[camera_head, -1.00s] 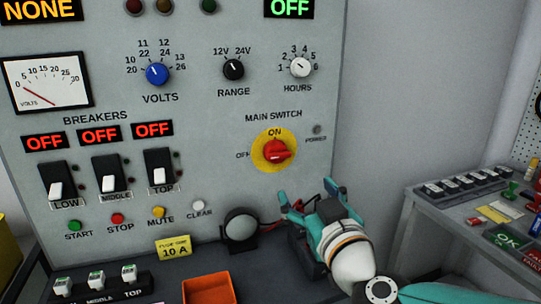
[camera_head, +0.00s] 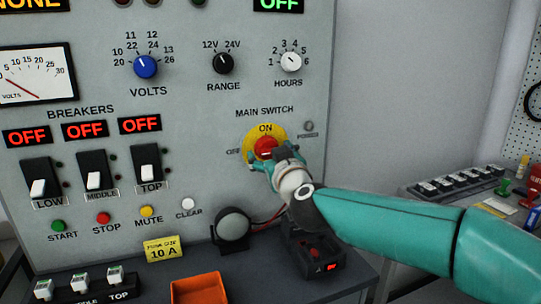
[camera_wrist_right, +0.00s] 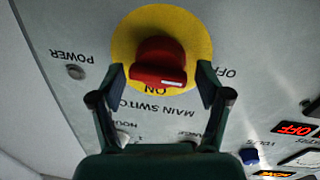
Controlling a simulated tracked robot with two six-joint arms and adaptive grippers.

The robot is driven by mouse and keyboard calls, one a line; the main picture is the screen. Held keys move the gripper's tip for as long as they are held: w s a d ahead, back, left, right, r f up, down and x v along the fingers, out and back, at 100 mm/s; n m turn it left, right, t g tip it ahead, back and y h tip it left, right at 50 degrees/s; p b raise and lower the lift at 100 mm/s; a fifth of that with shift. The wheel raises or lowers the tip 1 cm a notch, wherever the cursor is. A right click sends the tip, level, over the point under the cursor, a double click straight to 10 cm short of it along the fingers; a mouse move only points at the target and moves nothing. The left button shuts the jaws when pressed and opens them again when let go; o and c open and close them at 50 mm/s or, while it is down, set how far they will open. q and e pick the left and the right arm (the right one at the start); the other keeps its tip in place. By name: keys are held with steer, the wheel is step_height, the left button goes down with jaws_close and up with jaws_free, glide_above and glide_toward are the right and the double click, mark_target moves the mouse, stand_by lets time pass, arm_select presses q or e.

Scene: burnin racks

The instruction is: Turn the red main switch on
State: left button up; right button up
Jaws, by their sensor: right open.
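The red main switch (camera_head: 264,146) is a knob on a yellow disc (camera_head: 250,139) on the grey panel, with ON above it and OFF to its left. My left gripper is not in view.
A round black-rimmed lamp or buzzer (camera_head: 234,228) and an orange tray (camera_head: 200,289) stand below the panel. A dark device (camera_head: 316,252) sits under my right arm. A side bench (camera_head: 440,195) is at the right. Three breakers show red OFF signs.

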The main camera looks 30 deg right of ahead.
steer(key=shift+w, duration=0.1)
steer(key=c, duration=0.9)
steer(key=shift+c, duration=0.2)
steer(key=shift+m, duration=0.3)
steer(key=shift+r+m+p, duration=0.1)
steer(key=shift+m+p, duration=0.4)
steer(key=shift+m, duration=0.4)
steer(key=shift+d+m+g+y+b, duration=0.15)
steer(key=shift+m+y+b, duration=0.25)
steer(key=shift+m, duration=3.25)
steer(key=shift+d+m+g+y+b, duration=0.15)
steer(key=shift+m+y, duration=0.35)
steer(key=shift+m, duration=3.15)
